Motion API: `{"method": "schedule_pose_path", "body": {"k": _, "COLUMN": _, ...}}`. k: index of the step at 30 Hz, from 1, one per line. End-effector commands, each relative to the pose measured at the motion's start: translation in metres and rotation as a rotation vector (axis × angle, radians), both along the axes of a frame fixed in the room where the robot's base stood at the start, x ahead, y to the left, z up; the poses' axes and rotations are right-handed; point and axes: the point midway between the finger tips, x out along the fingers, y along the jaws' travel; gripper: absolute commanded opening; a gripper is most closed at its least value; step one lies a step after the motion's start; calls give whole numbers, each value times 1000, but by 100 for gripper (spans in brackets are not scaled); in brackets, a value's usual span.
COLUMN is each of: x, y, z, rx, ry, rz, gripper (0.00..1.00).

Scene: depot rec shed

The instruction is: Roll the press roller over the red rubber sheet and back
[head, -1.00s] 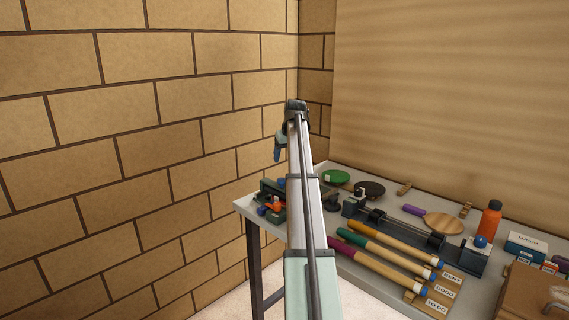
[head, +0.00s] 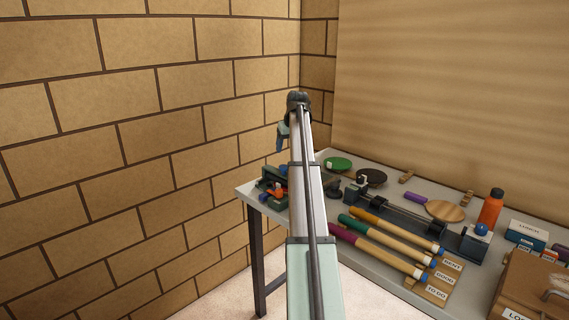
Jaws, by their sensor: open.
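I cannot pick out the red rubber sheet or the press roller for certain; my arm crosses the view and hides part of the table. A dark green device with orange and blue parts (head: 272,188) stands at the table's left corner, below my gripper.
The grey table (head: 385,268) holds a green disc (head: 337,164), a black disc (head: 371,178), a wooden paddle (head: 445,210), a long dark fixture (head: 405,220), several coloured-grip rods (head: 395,240), an orange bottle (head: 491,208) and boxes (head: 526,232). Walls stand close behind and left.

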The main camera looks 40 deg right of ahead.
Motion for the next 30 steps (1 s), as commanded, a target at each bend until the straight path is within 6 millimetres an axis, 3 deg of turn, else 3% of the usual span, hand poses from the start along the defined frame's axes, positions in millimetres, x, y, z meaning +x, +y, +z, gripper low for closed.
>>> {"method": "schedule_pose_path", "body": {"k": 15, "x": 31, "y": -13, "z": -80, "rx": 0, "ry": 1, "rz": 0, "gripper": 68}}
{"method": "schedule_pose_path", "body": {"k": 21, "x": 37, "y": -15, "z": -95, "rx": 0, "ry": 0, "rz": 0, "gripper": 68}}
{"method": "schedule_pose_path", "body": {"k": 30, "x": 38, "y": -16, "z": -99, "rx": 0, "ry": 0, "rz": 0, "gripper": 68}}
